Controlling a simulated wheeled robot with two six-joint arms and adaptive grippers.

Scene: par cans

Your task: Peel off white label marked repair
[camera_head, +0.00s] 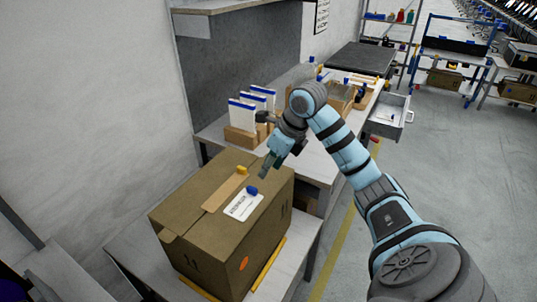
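A white label (240,208) with dark print too small to read lies on top of a closed brown cardboard box (185,203), near its right edge. A small blue piece (252,191) sits at the label's upper right corner. A tan strip (224,193) lies to the left of the label, with a small yellow piece (241,170) at its upper end. My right gripper (267,168) is above the far right part of the box, a little beyond the blue piece; its finger gap is not clear, and I see nothing held. My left gripper is not in view.
The box stands on a light table (128,270). An orange round mark (244,262) is on its side. Behind, a workbench (318,162) holds a wooden rack with white-and-blue upright cards (243,113). An open drawer (391,119) juts out right.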

